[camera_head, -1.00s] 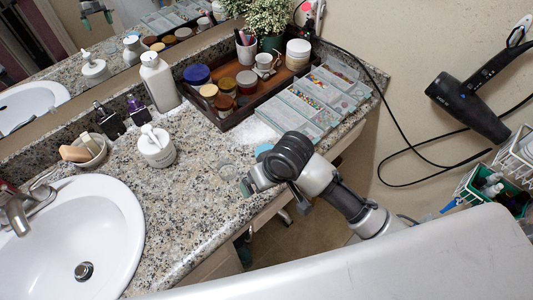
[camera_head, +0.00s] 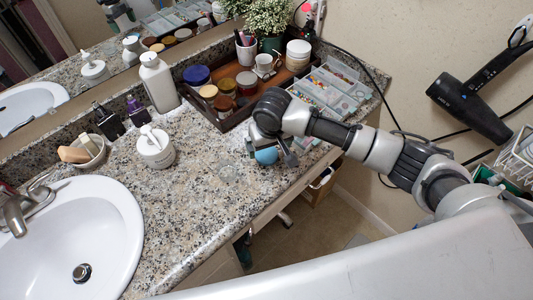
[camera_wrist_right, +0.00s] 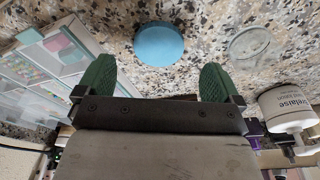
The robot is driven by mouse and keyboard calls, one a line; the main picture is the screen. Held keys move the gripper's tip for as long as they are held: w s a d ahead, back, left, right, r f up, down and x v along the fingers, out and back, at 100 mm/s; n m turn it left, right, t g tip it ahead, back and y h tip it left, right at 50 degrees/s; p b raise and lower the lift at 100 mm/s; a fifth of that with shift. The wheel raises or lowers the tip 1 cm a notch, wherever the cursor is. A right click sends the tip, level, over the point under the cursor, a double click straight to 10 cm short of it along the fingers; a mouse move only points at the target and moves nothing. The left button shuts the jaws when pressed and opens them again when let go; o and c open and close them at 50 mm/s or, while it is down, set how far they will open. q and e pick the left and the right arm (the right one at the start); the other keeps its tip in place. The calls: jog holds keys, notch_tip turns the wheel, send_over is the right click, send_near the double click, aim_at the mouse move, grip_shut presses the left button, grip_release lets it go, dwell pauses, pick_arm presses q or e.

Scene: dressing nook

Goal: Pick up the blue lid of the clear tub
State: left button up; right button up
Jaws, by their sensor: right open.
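The blue lid (camera_head: 266,156) is a light-blue disc on the granite counter, partly hidden by my right gripper (camera_head: 271,152) in the head view. In the right wrist view the lid (camera_wrist_right: 158,44) lies flat, ahead of and between the two green fingertips of my right gripper (camera_wrist_right: 157,78). The right gripper is open and empty. A clear round tub (camera_wrist_right: 250,43) sits to the right of the lid in the wrist view, apart from it. It shows faintly on the counter in the head view (camera_head: 228,172). My left gripper is not in view.
A clear compartment organizer (camera_head: 325,92) with small beads stands close behind my right arm. A dark wooden tray (camera_head: 222,118) holds jars and a mug. The front counter is clear.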

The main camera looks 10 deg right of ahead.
aim_at(267, 154)
jog(key=f, duration=0.1)
jog(key=w+f, duration=0.1)
jog(key=f, duration=0.3)
jog(key=shift+w+f, duration=0.1)
jog(key=shift+w, duration=0.15)
jog(key=c, duration=0.9)
